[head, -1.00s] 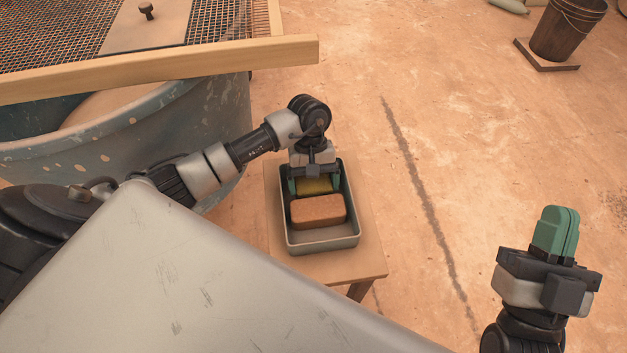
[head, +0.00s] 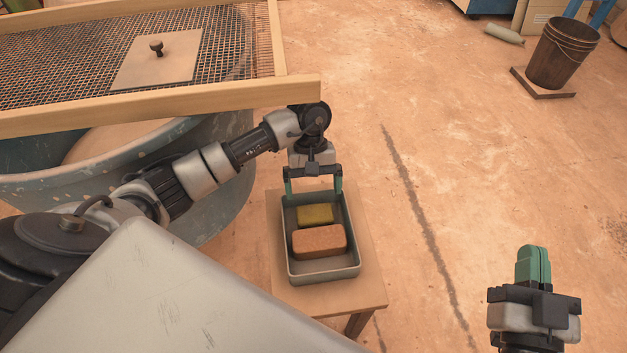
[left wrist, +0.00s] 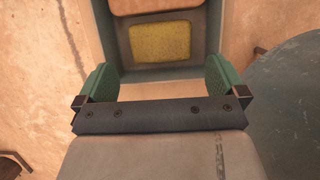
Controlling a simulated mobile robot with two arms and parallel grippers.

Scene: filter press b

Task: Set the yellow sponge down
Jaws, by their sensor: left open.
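The yellow sponge (head: 316,214) lies in the grey tray (head: 325,276), toward its far end. It also shows in the left wrist view (left wrist: 160,42), flat on the tray floor. A reddish-brown brick-shaped block (head: 319,241) lies in the same tray on the near side of the sponge. My left gripper (head: 312,190) is open and empty, at the tray's far edge, with its green fingers apart and clear of the sponge. The left wrist view shows both fingers (left wrist: 160,85) wide apart. My right gripper (head: 533,262) is to the right over the floor, with its green fingers together and nothing visible between them.
The tray stands on a small wooden stool (head: 366,262). A large blue-grey tub (head: 215,204) with a mesh screen (head: 75,68) and a wooden beam (head: 170,101) stands at the left. A dark bucket (head: 562,52) stands at the far right. The floor between is clear.

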